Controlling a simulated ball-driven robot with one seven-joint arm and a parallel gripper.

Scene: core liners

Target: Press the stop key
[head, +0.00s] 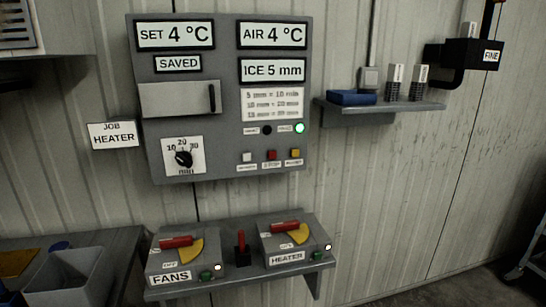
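A grey control panel (225,120) hangs on the ribbed wall. At its lower right are three small keys in a row: a white key (247,157), a red key (271,155) and a yellow key (295,153). The label under the red key (271,164) seems to read STOP, but the print is small and blurred. The displays read SET 4 °C, AIR 4 °C, ICE 5 mm and SAVED. A green lamp (300,128) is lit above the yellow key. My gripper is not in view, and nothing covers the keys.
Below the panel, a shelf (235,283) holds the FANS box (185,260) and HEATER box (290,243), with a red-handled lever (241,245) between them. A wall shelf (380,106) at right holds a blue item (352,97). An open grey bin (70,280) stands lower left.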

